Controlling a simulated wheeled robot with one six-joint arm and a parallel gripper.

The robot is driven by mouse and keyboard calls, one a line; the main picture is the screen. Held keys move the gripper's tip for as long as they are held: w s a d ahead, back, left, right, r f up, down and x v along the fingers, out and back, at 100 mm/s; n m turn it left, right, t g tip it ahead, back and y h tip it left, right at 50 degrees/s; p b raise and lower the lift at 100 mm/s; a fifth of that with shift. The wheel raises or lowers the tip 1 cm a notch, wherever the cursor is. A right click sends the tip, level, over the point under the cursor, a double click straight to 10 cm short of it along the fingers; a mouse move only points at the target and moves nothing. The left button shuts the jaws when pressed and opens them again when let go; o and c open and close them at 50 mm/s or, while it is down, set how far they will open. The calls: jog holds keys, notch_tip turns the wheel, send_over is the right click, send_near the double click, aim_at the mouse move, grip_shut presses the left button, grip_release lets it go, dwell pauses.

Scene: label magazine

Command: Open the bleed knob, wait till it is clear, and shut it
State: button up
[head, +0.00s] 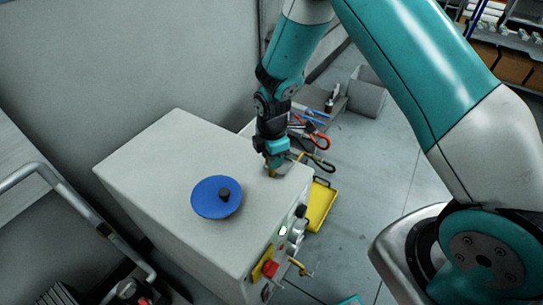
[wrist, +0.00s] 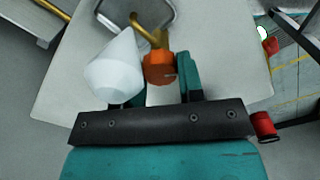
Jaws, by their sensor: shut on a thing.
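My gripper (head: 272,160) reaches down at the back right corner of the light grey cabinet top (head: 150,160). In the wrist view an orange-brown knob (wrist: 159,67) sits against the teal right finger (wrist: 188,75), and my gripper is shut on it. A bent brass tube (wrist: 146,34) runs from beside the knob to a grey metal dish (wrist: 125,14). A white cone-shaped piece (wrist: 116,70) stands just left of the knob and hides most of the left finger. Whether anything flows from the tube cannot be told.
The cabinet's side panel carries a pale green lamp (head: 283,231) and a red knob (head: 270,268). A yellow tray (head: 320,205) and red-handled tools (head: 315,140) are beyond. Open floor (head: 375,165) lies to the right.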

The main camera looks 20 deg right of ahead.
jog(key=shift+s+a+f, duration=0.1)
jog(key=shift+s+f, duration=0.05)
jog(key=shift+s, duration=0.1)
dwell(0.3)
jog(key=o, duration=0.9)
jog(key=shift+w, duration=0.15)
jog(key=shift+r, duration=0.4)
notch_tip(320, 180, up, 17)
jog(key=shift+f, duration=0.1)
